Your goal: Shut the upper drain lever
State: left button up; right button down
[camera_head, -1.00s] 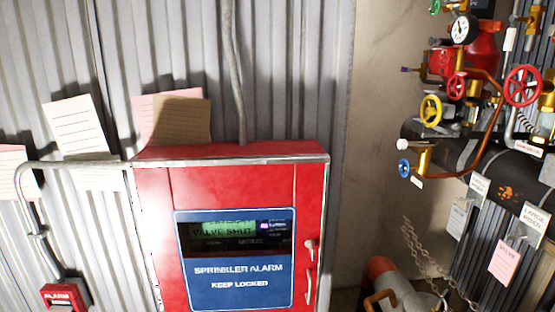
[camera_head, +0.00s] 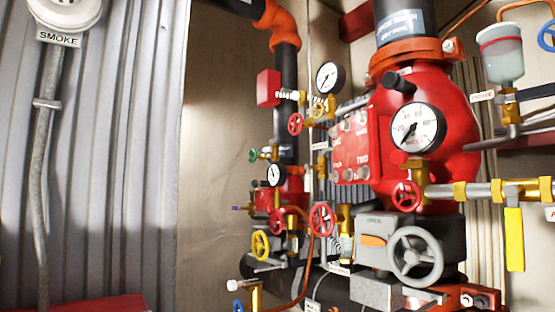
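No part in view carries a readable drain label, so I cannot tell which lever is the upper drain lever. A yellow lever handle (camera_head: 515,240) hangs straight down below a horizontal pipe with brass fittings (camera_head: 470,191) at the right. A black lever-like handle (camera_head: 537,92) shows at the right edge, below a clear cup (camera_head: 502,58). A small purple-tipped part (camera_head: 240,208) sticks out left of the smaller gauge assembly. Neither of my grippers is in view.
A large red valve body (camera_head: 455,115) with a gauge (camera_head: 417,128) fills the right middle. A grey handwheel (camera_head: 415,256), a red handwheel (camera_head: 321,218) and a yellow handwheel (camera_head: 260,245) crowd below and left. A smoke detector (camera_head: 63,12) hangs on the corrugated wall (camera_head: 120,150).

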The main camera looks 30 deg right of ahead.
aim_at(308, 177)
jog(key=z, duration=1.15)
